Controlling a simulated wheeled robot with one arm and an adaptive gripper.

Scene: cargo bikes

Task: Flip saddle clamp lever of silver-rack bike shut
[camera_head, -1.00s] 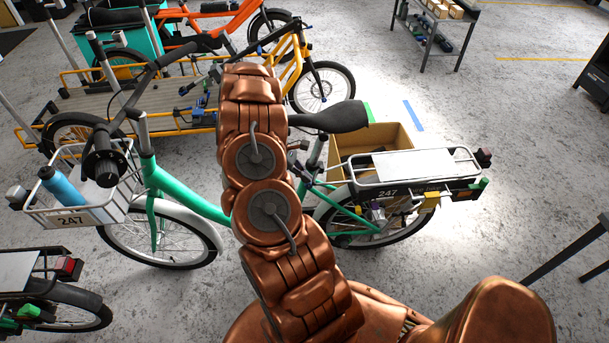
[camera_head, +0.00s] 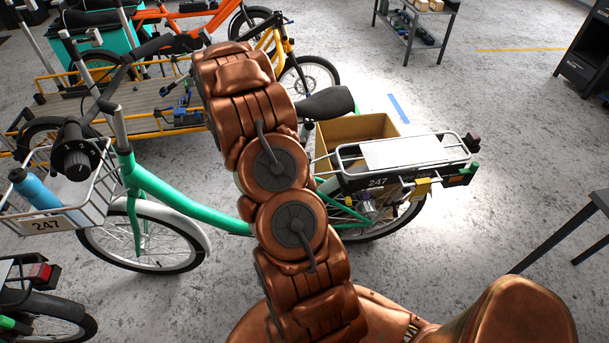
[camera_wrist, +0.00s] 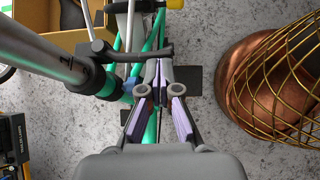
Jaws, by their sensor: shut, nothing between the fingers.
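The green bike with the silver rear rack (camera_head: 405,153) stands across the middle of the head view. Its saddle (camera_head: 325,103) shows right of my arm; the clamp below is mostly hidden by my arm. In the wrist view the silver seat post (camera_wrist: 48,58) runs from upper left into a dark collar (camera_wrist: 100,82) on the green frame. A dark grey bar (camera_wrist: 138,53), perhaps the clamp lever, lies across just beyond my fingertips. My gripper (camera_wrist: 160,72) is shut and empty, close to this bar; I cannot tell whether they touch. The head view hides my gripper.
A cardboard box (camera_head: 352,130) stands behind the rear wheel. The front basket (camera_head: 62,212) is at left. A yellow-framed cargo bike (camera_head: 150,122) stands behind. Open floor lies to the right.

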